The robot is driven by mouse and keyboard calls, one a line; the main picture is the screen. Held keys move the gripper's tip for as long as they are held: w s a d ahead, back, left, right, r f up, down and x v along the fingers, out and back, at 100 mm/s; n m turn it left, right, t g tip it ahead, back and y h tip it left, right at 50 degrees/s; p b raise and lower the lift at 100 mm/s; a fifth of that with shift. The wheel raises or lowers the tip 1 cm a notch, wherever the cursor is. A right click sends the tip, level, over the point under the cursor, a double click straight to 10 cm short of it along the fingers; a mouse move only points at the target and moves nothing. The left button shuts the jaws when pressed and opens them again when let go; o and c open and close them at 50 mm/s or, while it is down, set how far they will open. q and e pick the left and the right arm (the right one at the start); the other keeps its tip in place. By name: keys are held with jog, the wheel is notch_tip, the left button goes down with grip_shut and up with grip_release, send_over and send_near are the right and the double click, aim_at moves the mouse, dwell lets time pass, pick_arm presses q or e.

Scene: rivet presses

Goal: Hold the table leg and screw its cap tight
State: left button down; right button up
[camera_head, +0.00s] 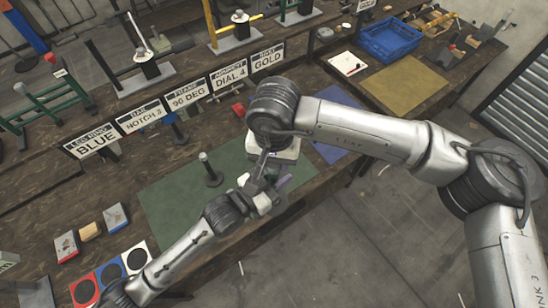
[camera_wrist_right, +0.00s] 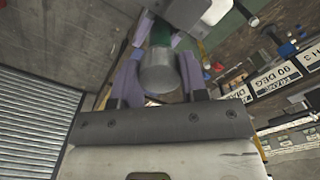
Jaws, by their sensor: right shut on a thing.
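In the right wrist view, a grey cylindrical cap (camera_wrist_right: 158,72) sits between the purple fingers of my right gripper (camera_wrist_right: 162,82), which is shut on it. The green table leg (camera_wrist_right: 160,34) shows just beyond the cap, in line with it; most of the leg is hidden. Purple fingers of my left gripper (camera_wrist_right: 160,28) lie on both sides of the leg, and it appears shut on it. In the head view, my right gripper (camera_head: 260,172) and left gripper (camera_head: 264,198) meet above the front table edge, where the leg and cap are hard to make out.
A green mat (camera_head: 165,195) lies under the grippers, with a dark stand and post (camera_head: 212,177) on it. Labelled signs (camera_head: 140,115) stand in a row behind. A blue mat (camera_head: 345,125), a tan mat (camera_head: 405,85) and a blue crate (camera_head: 390,40) are at right.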

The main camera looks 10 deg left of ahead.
jog(key=m, duration=0.7)
jog(key=shift+m, duration=0.4)
jog(key=m, duration=0.3)
jog(key=shift+m, duration=0.4)
jog(key=m, duration=0.7)
jog(key=shift+m, duration=0.4)
jog(key=m, duration=0.3)
jog(key=shift+m, duration=0.4)
jog(key=m, duration=0.7)
jog(key=shift+m, duration=0.3)
jog(key=o, duration=1.1)
